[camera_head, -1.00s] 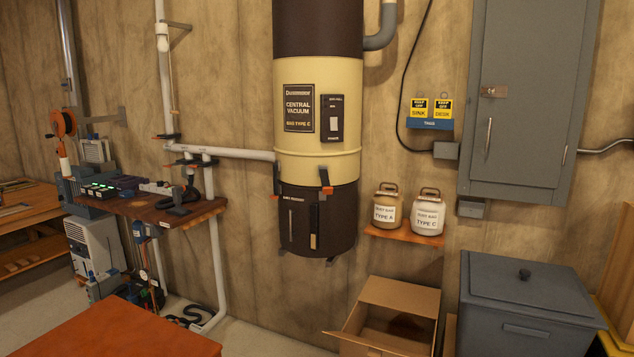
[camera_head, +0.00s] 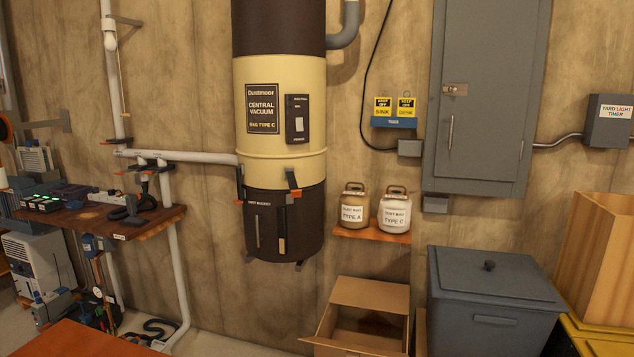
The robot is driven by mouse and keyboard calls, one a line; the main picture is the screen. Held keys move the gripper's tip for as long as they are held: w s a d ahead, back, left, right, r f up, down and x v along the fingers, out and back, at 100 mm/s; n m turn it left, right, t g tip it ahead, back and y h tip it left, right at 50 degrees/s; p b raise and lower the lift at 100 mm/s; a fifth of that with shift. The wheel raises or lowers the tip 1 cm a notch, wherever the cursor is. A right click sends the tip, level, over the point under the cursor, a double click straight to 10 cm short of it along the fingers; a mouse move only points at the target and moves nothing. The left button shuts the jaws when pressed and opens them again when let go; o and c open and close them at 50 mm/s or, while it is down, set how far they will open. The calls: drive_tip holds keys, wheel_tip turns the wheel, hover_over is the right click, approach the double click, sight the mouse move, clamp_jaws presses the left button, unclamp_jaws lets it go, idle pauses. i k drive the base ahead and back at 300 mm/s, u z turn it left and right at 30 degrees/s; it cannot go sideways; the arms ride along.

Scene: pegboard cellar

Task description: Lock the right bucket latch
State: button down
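The central vacuum (camera_head: 280,110) hangs on the wall, a cream cylinder with a dark top and a dark dirt bucket (camera_head: 306,228) at the bottom. The right bucket latch (camera_head: 292,181) is an orange-tipped dark latch at the seam on the front of the bucket. Another latch (camera_head: 240,180) sits at the seam's left edge. Whether either latch is locked is too small to tell. The bucket is up against the cream body. My gripper is not in view.
A shelf (camera_head: 372,232) with two dust-bag canisters stands right of the vacuum. Below are an open cardboard box (camera_head: 370,292) and a grey lidded bin (camera_head: 490,285). A cluttered workbench (camera_head: 165,219) is at left. An orange-brown tabletop (camera_head: 85,340) fills the lower left.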

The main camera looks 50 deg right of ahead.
sight(295, 190)
drive_tip(key=z, duration=5.15)
drive_tip(key=i, duration=0.1)
drive_tip(key=u, duration=3.8)
drive_tip(key=k, duration=0.9)
drive_tip(key=u, duration=0.15)
drive_tip(key=i, duration=0.75)
